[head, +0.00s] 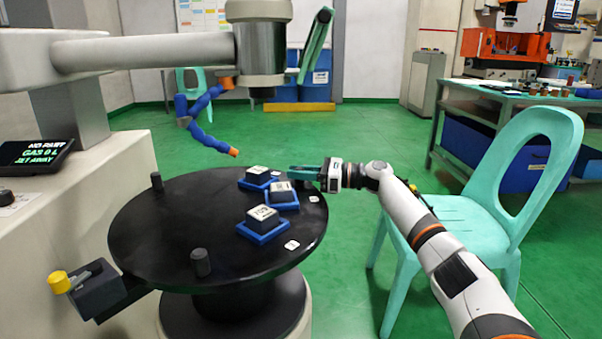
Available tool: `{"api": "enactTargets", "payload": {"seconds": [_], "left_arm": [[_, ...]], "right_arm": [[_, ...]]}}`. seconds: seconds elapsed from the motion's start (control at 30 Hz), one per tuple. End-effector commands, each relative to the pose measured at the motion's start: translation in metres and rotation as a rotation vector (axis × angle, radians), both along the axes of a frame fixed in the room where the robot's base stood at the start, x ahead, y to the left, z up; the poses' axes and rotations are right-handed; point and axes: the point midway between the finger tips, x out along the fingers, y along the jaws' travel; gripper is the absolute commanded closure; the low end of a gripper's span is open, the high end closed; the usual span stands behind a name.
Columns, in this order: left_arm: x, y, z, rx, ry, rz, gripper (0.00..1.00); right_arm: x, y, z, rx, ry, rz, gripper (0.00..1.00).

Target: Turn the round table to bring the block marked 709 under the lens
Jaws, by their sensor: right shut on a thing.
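The black round table (170,225) stands on a pedestal. The block marked 709 (262,215) sits in a blue holder on its near right part. Two more blocks, a middle one (281,188) and a far one (258,171), sit in blue holders behind it; their marks are too small to read. The lens head (262,55) hangs from a grey arm above and behind the table; no block is under it. My right gripper (305,173) is at the table's far right rim, shut on what seems a dark peg, mostly hidden. My left gripper is out of view.
Dark pegs stand on the table's left rim (156,182) and near rim (200,262). A blue jointed hose (205,135) reaches over the far side. A yellow-knobbed clamp (60,282) is at left. A green chair (450,205) stands close behind my right arm. A display (36,153) reads "NO PART".

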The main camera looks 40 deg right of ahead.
Motion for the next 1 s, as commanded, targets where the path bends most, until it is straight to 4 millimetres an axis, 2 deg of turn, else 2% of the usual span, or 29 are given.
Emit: {"api": "enactTargets", "payload": {"seconds": [0.37,0.4,0.5,0.83,1.0], "left_arm": [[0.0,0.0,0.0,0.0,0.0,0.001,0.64],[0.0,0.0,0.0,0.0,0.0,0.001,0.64],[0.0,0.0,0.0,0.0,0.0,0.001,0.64],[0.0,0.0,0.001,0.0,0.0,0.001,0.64],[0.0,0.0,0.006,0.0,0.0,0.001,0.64]], "right_arm": [[0.0,0.002,-0.002,-0.001,0.004,0.005,1.0],[0.0,0.002,-0.002,-0.001,0.004,0.005,0.7],[0.0,0.001,-0.002,-0.001,0.003,0.004,0.56],[-0.003,-0.003,-0.001,-0.001,0.002,0.001,0.56],[-0.02,-0.02,0.0,-0.003,0.006,-0.002,0.56]]}}
